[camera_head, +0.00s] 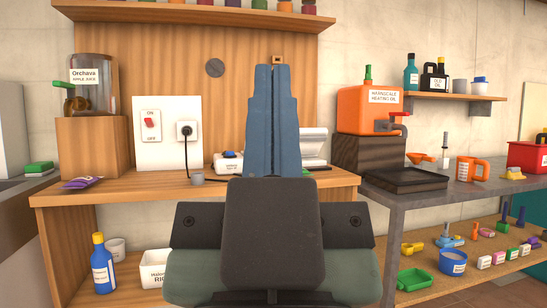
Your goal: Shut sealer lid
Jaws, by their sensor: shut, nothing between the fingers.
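My gripper (272,72) rises in the middle of the view, its two blue fingers pressed together and pointing up and away, with nothing between them. A white device (313,150), which looks like the sealer, stands on the wooden bench behind the fingers. Only its right part shows, to the right of the fingers, and the fingers hide its middle. Its upper white slab may be the lid, but I cannot tell its angle. My gripper appears in front of the sealer; I cannot tell whether they touch.
To the right, an orange heating oil tank (368,112) stands by a black tray (408,180).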

